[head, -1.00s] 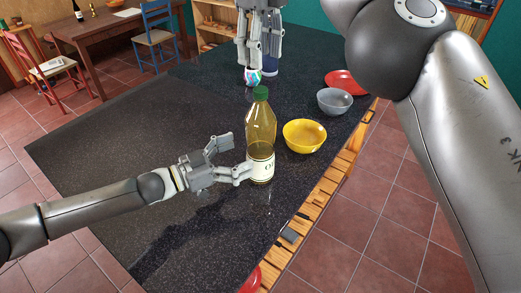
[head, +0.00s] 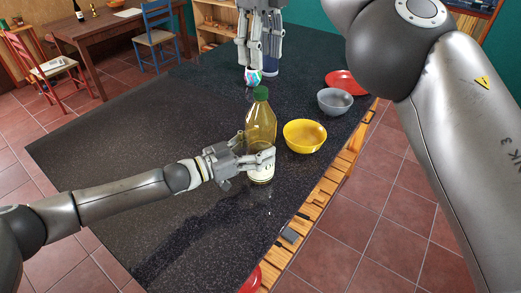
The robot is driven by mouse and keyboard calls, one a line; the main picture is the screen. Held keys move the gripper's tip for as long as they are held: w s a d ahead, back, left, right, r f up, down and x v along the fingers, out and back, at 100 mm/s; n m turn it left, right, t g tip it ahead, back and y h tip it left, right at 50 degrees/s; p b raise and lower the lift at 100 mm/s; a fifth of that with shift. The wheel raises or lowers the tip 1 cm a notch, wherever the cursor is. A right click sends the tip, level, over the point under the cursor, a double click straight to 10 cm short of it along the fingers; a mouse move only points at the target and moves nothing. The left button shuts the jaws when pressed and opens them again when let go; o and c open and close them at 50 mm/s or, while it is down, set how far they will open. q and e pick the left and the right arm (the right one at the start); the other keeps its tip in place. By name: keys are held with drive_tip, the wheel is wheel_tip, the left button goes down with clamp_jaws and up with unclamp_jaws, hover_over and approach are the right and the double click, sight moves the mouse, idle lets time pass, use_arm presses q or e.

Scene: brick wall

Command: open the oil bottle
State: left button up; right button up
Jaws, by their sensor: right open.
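The oil bottle (head: 261,120) stands upright on the dark countertop, with a green cap (head: 260,93) on its neck. It is see-through yellowish with a pale label low down. My left gripper (head: 256,157) is around the lower part of the bottle at label height, one finger across its front, and looks shut on it. Part of the label and the far finger are hidden.
A yellow bowl (head: 304,136) stands close right of the bottle, with a grey bowl (head: 335,101) and red dish (head: 346,83) farther back. A small colourful object (head: 253,77) is just below my right gripper. The counter's left part is clear.

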sight(261, 89)
use_arm(q)
clamp_jaws()
use_arm(e)
drive_tip(key=m, duration=0.5)
drive_tip(key=shift+m, duration=0.4)
drive_tip(key=m, duration=2.1)
drive_tip(key=shift+w+f, duration=0.1)
drive_tip(key=shift+f, duration=3.95)
